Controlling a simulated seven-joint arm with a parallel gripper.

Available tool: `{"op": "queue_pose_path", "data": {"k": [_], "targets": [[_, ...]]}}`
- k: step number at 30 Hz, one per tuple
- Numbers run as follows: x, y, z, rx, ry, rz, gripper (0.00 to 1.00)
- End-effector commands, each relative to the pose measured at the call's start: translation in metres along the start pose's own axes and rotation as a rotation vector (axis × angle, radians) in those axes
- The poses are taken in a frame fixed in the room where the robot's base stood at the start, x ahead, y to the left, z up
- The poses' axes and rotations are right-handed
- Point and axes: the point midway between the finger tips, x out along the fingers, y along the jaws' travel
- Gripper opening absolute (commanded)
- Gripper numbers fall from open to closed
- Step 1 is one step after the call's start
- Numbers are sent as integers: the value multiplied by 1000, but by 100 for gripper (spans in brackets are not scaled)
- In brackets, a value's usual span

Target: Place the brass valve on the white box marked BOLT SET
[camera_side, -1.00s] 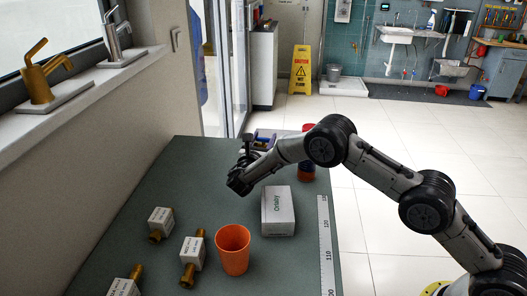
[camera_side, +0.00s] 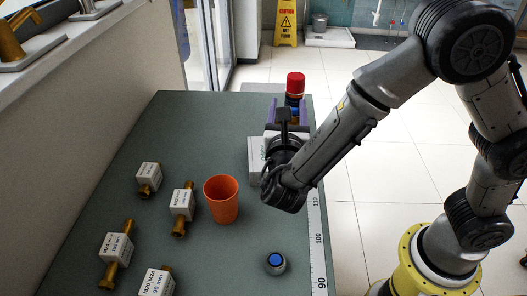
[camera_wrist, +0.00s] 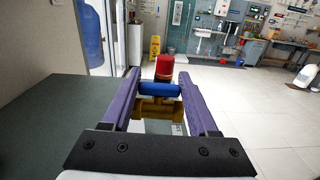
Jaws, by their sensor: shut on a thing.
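My gripper (camera_side: 287,108), also seen in the wrist view (camera_wrist: 159,80), has purple fingers shut on the brass valve (camera_wrist: 160,112). The valve has a blue handle and sits between the fingers, pointing away from the wrist. In the side view the fingers mostly hide it. A white box (camera_side: 255,158) lies on the table, partly hidden behind my arm. My gripper is beyond its far end in the picture. The lettering showing on the box earlier looks like "Orkley"; I cannot read BOLT SET on it.
A red-capped bottle (camera_side: 295,88) stands just beyond my gripper. An orange cup (camera_side: 221,200) stands left of my arm. Several brass fittings with white labelled blocks (camera_side: 117,248) lie at the left. A blue-topped knob (camera_side: 275,262) and a ruler strip (camera_side: 317,240) are near the right edge.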

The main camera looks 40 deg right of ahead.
Motion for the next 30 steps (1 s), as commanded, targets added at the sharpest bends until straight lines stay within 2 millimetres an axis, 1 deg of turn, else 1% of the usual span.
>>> {"op": "queue_pose_path", "data": {"k": [1, 3, 6, 9, 11, 14, 25, 27, 30], "targets": [[-11, -14, 5, 2, 0, 12, 0], [-20, -31, 9, 1, 0, 20, 0], [-29, -49, 12, 2, 0, 28, 0], [-33, -59, 14, 1, 0, 32, 0], [-33, -61, 13, 0, 0, 32, 0], [-27, -53, 8, 0, 0, 29, 0], [17, 16, -29, 0, 0, 29, 0], [21, 24, -44, -5, 0, 30, 0], [29, 36, -60, -2, 0, 31, 0]]}}
